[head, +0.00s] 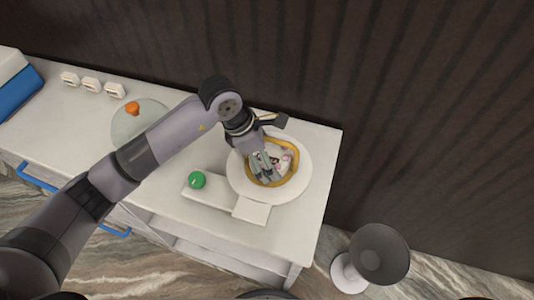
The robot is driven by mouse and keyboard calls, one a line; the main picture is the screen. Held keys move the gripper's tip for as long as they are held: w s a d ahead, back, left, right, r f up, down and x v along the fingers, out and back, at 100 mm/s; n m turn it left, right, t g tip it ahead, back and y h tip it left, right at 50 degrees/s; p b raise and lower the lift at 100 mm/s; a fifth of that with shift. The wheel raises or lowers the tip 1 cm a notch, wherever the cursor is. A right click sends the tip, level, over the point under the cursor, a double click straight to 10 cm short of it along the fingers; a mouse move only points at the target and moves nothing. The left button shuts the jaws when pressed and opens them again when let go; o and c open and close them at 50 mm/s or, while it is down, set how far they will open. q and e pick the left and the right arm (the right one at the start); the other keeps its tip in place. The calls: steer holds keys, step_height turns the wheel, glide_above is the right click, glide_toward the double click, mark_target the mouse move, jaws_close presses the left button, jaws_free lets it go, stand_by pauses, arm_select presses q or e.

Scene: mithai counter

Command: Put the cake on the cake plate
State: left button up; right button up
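A round white plate (242,184) lies near the right end of the white counter. On it sits a round, gold-edged thing (293,164) with a pale, pinkish inside; it may be the cake or a dish holding it, and I cannot tell which. My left gripper (265,168) comes from above and its grey fingers are over or in the middle of that gold-edged thing. The fingers hide part of it, and whether they grip anything is unclear. My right gripper is not in view.
A green ball-like thing (197,180) sits on a white flat piece left of the plate. A pale round disc (122,128) with an orange item (132,108) is farther left. Several small white items and a blue-white box (15,85) stand beyond. A grey, white-based stand (379,253) is at lower right.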

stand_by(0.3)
arm_select(q)
steer(key=shift+r, duration=0.2)
steer(key=shift+a+r, duration=0.15)
steer(key=shift+r, duration=0.15)
steer(key=b+v, duration=0.2)
steer(key=v, duration=0.9)
steer(key=shift+r+b, duration=0.15)
steer(key=shift+b, duration=0.15)
